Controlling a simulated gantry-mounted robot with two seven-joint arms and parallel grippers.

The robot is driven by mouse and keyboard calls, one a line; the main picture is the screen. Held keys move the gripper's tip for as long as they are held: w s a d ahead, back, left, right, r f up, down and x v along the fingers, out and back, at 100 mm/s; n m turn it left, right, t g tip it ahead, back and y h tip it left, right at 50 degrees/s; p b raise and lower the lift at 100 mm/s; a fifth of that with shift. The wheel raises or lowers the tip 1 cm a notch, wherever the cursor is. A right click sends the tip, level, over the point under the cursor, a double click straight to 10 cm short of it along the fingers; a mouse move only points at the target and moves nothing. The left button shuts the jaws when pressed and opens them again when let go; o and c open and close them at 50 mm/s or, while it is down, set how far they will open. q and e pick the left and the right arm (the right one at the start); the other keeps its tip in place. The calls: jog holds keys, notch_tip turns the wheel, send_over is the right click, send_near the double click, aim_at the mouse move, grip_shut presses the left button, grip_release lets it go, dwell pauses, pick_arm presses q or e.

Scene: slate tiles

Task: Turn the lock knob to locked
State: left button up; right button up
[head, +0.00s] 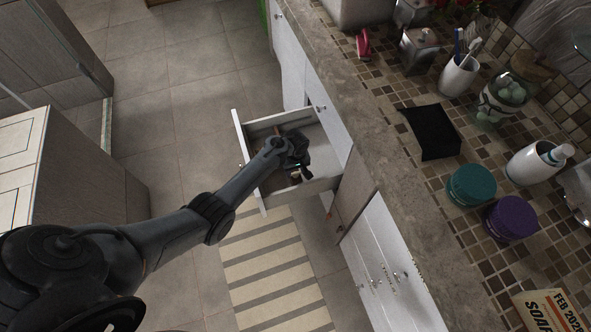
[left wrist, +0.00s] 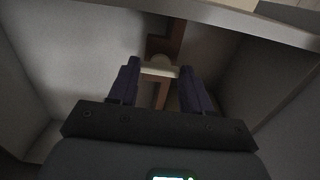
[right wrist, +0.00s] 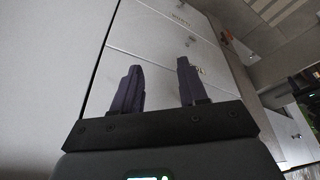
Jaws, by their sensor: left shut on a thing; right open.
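My left gripper (left wrist: 159,82) reaches down into an open white drawer (head: 240,135). In the left wrist view its two dark fingers are shut on a pale, rounded knob (left wrist: 160,71), which sits by a brown wooden piece (left wrist: 168,40). I take this pale knob for the lock knob. Its turn position and any lock marking cannot be read. In the head view the gripper and wrist hide most of it. My right gripper (right wrist: 162,88) is open and empty, facing white drawer fronts (right wrist: 160,45); it does not show in the head view.
The drawer walls stand close around the left gripper. A counter (head: 340,75) runs along the right, with a black cloth (head: 431,133), a teal jar (head: 471,186) and a purple jar (head: 510,218). A striped rug (head: 265,265) lies on the tiled floor.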

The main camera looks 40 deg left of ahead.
pick_arm(q)
jog(key=m+p, duration=0.2)
jog(key=m, duration=0.1)
jog(key=shift+r+m, duration=0.15)
jog(key=shift+m, duration=0.15)
jog(key=m+p, duration=0.1)
jog(key=m, duration=0.2)
jog(key=shift+m+p, duration=0.3)
jog(key=shift+p, duration=0.05)
jog(key=m, duration=0.2)
jog(key=shift+m, duration=0.3)
jog(key=m, duration=0.2)
jog(key=shift+m, duration=0.4)
jog(key=m, duration=0.5)
jog(key=shift+f, duration=0.2)
